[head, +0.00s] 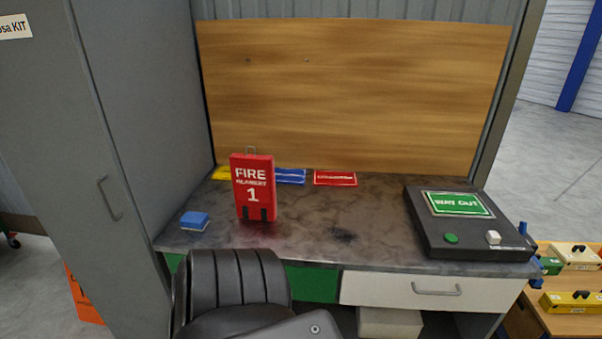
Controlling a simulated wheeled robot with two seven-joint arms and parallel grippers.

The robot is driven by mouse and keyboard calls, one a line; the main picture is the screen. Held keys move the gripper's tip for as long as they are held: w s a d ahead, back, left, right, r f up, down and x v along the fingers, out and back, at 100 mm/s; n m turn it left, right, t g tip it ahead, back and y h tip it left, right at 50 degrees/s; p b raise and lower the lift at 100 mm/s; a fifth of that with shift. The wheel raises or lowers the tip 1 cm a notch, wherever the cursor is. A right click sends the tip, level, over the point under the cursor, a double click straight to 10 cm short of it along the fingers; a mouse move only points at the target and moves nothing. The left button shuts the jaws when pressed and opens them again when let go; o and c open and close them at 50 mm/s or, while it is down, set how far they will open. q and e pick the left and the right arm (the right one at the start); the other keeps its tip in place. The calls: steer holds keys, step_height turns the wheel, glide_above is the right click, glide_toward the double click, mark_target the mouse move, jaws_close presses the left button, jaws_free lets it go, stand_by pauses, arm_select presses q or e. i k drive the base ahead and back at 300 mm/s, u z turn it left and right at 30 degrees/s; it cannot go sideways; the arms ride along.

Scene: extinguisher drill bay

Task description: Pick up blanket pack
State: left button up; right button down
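The blanket pack (253,180) is a red box lettered "FIRE BLANKET 1". It stands upright on the dark worktop (330,215), left of the middle in the head view. A small metal loop shows at its top and two dark tabs hang at its lower front edge. Its front faces me. Neither of my grippers is in view, and nothing is seen touching the pack.
A blue block (194,221) lies left of the pack. Yellow, blue and red cards (335,178) lie behind it. A black box with a "WAY OUT" sign (458,204) sits right. A black chair (237,278) stands in front. A grey cabinet (130,130) borders the left.

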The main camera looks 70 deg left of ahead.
mark_target(253, 176)
steer(key=z, duration=0.05)
steer(key=i, duration=2.05)
steer(key=u, duration=2)
